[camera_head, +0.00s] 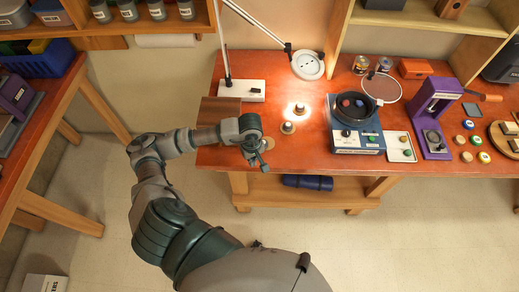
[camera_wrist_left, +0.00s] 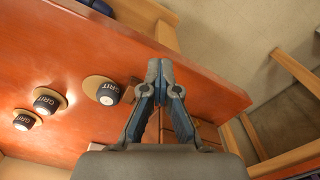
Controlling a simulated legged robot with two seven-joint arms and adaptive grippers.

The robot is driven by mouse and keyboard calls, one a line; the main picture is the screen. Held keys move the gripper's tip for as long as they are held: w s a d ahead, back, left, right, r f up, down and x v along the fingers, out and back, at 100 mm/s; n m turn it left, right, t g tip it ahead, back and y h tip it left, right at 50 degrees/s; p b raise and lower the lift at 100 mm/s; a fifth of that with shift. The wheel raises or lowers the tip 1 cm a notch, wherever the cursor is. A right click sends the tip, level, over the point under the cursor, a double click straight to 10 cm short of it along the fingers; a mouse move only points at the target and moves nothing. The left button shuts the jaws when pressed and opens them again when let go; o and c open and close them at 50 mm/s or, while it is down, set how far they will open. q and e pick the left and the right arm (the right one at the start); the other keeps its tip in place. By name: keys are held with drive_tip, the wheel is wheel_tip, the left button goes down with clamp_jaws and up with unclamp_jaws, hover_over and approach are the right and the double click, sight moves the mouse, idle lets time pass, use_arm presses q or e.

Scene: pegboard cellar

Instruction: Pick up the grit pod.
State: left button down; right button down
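Grit pods, small dark caps with pale tops on tan discs, stand on the red-orange workbench. In the head view one pod (camera_head: 287,127) is near the lamp's bright spot and another pod (camera_head: 300,109) is just behind it. The left wrist view shows three labelled GRIT: a near one (camera_wrist_left: 108,94), a middle one (camera_wrist_left: 46,102) and a far one (camera_wrist_left: 26,121). My left gripper (camera_head: 261,161) is at the bench's front edge, also seen in the left wrist view (camera_wrist_left: 160,66). Its fingertips are together and empty, to the right of the near pod there. My right gripper is out of view.
A white-headed lamp (camera_head: 307,65) reaches over the bench. A blue device with a black bowl (camera_head: 357,139), a small white tray (camera_head: 400,147) and a purple press (camera_head: 437,112) stand to the right. A brown block (camera_head: 219,110) sits left of the pods.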

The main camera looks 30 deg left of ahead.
use_arm(q)
drive_tip(key=shift+s+d+r, duration=0.1)
drive_tip(key=shift+s+r, duration=0.05)
drive_tip(key=shift+s, duration=1.2)
drive_tip(key=shift+c, duration=1.9)
unclamp_jaws()
